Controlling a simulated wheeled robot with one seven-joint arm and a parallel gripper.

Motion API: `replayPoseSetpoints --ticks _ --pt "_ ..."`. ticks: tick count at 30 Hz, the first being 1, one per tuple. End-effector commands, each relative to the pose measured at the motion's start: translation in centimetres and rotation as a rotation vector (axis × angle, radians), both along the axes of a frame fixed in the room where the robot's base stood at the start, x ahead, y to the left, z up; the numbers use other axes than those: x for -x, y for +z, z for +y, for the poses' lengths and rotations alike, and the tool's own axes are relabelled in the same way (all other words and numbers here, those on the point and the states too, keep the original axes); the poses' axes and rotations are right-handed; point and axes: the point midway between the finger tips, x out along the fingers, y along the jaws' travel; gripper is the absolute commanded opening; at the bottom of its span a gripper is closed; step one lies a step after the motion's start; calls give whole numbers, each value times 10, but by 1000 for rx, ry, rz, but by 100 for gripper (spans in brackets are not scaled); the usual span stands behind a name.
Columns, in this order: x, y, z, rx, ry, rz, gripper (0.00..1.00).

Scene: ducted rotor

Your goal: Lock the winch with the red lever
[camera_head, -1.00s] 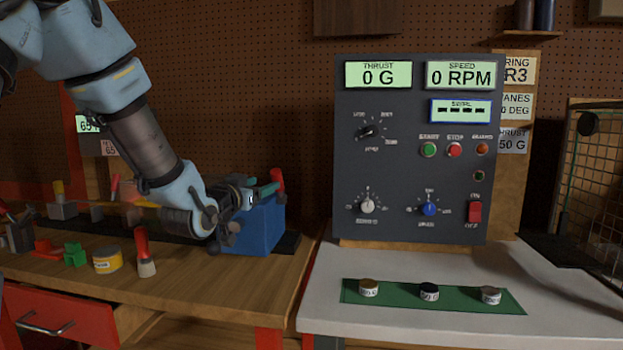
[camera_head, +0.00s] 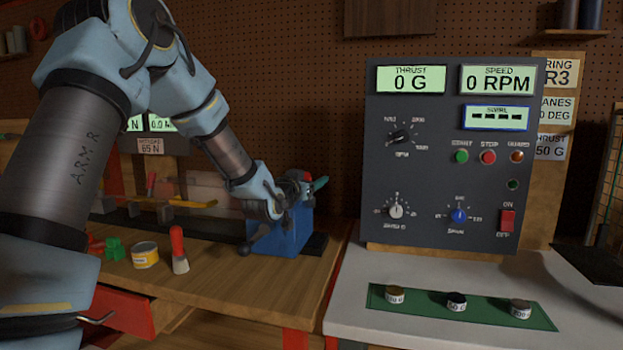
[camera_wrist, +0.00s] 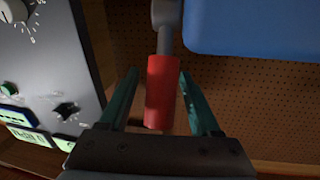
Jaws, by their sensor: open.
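The red lever (camera_wrist: 162,90) shows in the wrist view as a red grip on a grey shank. It lies between the two teal fingers of my gripper (camera_wrist: 158,76), which are open on either side of it. In the head view my gripper (camera_head: 318,184) is at the top of the blue winch body (camera_head: 285,235) on the wooden bench. The lever is mostly hidden there by my gripper and wrist. A part of the blue body (camera_wrist: 255,25) also fills the upper right of the wrist view.
A dark control panel (camera_head: 440,225) stands right of the winch, behind a green strip (camera_head: 390,308) with several small weights. A red-handled tool (camera_head: 178,245), a yellow tin (camera_head: 145,255) and a green part (camera_head: 114,249) stand on the bench left of the winch.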

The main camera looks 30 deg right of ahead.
Motion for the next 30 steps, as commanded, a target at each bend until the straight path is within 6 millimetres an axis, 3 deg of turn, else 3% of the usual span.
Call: replayPoseSetpoints --ticks 3,20,30 --pt "0 0 0 0 0 0 64" --pt "0 0 0 0 0 0 1" --pt "0 0 1 0 0 0 0"
